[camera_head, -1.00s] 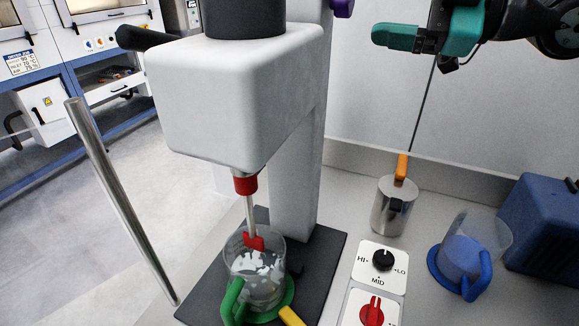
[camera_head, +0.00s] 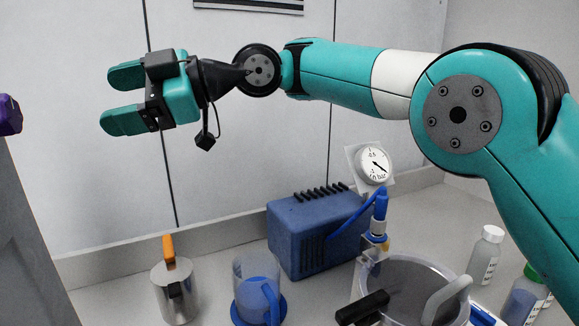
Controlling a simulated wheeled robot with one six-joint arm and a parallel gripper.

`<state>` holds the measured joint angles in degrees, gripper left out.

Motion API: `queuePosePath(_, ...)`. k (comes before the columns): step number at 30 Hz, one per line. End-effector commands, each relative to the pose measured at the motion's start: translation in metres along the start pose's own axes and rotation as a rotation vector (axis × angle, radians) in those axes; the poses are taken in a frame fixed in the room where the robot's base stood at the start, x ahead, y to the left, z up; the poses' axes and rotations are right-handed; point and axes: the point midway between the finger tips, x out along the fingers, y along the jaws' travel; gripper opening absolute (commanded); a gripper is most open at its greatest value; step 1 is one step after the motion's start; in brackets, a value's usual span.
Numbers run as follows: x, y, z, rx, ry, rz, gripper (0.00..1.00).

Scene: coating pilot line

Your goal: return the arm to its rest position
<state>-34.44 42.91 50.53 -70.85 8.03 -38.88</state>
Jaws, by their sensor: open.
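My gripper (camera_head: 115,99) is at the upper left of the head view, at the end of my teal arm. Its two teal fingers point left and stand apart, with nothing between them. The arm reaches in from the right, raised above the bench. The gripper is in front of the pale wall panels and touches nothing that I can see.
Below on the bench stand a metal canister (camera_head: 176,296) with an orange handle, a clear beaker with a blue handle (camera_head: 270,300), a blue ribbed box (camera_head: 315,235), a lidded vessel (camera_head: 412,290), a pressure gauge (camera_head: 373,165) and bottles (camera_head: 485,255). A purple knob (camera_head: 9,115) is at the left edge.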

Motion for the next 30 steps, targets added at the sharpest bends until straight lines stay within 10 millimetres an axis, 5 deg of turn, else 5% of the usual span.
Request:
queuePosePath(4, -0.058, -0.011, 0.017, 0.282, -0.236, 0.067, 0.79)
queuePosePath(8, -0.110, -0.047, 0.033, 0.543, -0.432, 0.133, 0.79)
queuePosePath(14, -0.191, -0.149, 0.049, 0.963, -0.720, 0.250, 0.79)
queuePosePath(18, -0.238, -0.242, 0.053, 1.248, -0.904, 0.338, 0.79)
queuePosePath(24, -0.273, -0.340, 0.050, 1.512, -1.070, 0.422, 0.79)
queuePosePath(30, -0.281, -0.370, 0.048, 1.591, -1.120, 0.446, 0.79)
